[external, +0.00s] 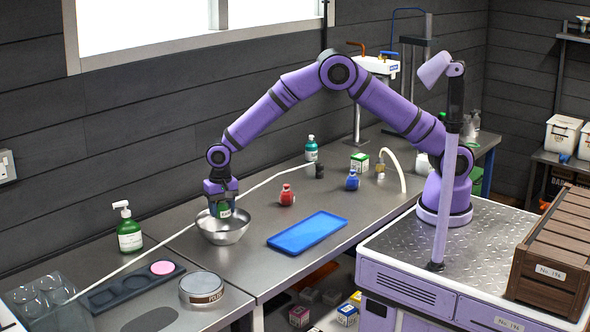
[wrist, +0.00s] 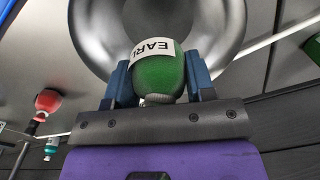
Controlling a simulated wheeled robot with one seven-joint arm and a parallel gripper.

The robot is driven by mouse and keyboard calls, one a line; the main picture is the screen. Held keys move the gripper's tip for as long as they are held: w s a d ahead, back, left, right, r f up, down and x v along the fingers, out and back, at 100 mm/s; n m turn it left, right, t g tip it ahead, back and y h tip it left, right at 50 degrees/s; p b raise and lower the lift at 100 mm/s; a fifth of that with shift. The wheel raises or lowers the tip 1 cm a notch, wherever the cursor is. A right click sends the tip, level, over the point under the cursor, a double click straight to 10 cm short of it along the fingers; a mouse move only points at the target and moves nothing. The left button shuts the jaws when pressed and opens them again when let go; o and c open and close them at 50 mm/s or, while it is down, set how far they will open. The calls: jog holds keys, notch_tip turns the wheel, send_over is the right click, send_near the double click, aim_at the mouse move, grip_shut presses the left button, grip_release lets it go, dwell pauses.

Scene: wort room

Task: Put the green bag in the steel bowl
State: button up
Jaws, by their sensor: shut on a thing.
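The green bag (wrist: 158,76), with a white label, is between the fingers of my gripper (wrist: 160,82) in the wrist view. My gripper is shut on it. In the external view the green bag (external: 222,210) hangs below my gripper (external: 221,203), over the steel bowl (external: 237,232). The steel bowl (wrist: 90,45) lies behind the bag in the wrist view. The bag's lower part overlaps the bowl's opening, and I cannot tell whether it touches the bowl.
A blue tray (external: 307,233) lies right of the bowl. A red bag (external: 287,196) and a blue bag (external: 352,180) stand behind it. A green pump bottle (external: 129,230) stands to the left. A white hose (external: 160,243) runs along the bench behind the bowl.

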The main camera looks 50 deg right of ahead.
jog(key=shift+f, duration=3.45)
jog(key=shift+f, duration=0.15)
jog(key=o, duration=0.9)
notch_tip(320, 180, up, 12)
jog(key=shift+d+r, duration=0.15)
jog(key=shift+r, duration=0.05)
jog(key=shift+r, duration=0.1)
